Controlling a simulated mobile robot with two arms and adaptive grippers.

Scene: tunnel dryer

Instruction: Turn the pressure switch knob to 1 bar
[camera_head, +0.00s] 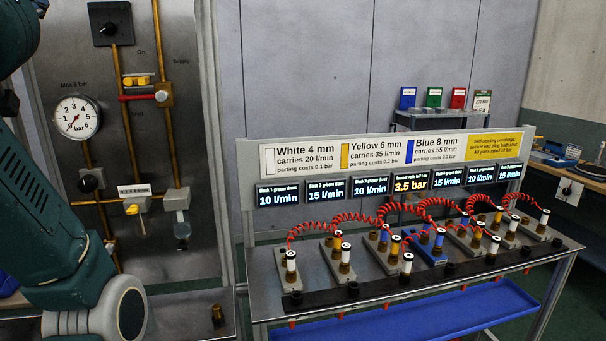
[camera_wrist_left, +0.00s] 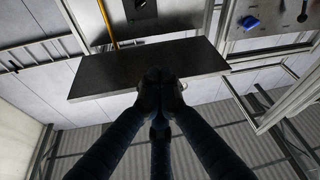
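A square black switch box with a round knob (camera_head: 110,27) is at the top of the grey panel (camera_head: 190,95), beside an "On" label. A smaller black knob (camera_head: 92,180) sits lower on the panel, below the gauge. I cannot tell which is the pressure switch knob, or read its setting.
Orange pipes with a yellow valve handle (camera_head: 138,80) and a red lever (camera_head: 138,97) run up the panel. A glass bowl unit (camera_head: 181,228) hangs lower right. A bench (camera_head: 330,290) with coiled red hoses stands to the right. A dark slab (camera_wrist_left: 105,75) lies beyond my left fingertips.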

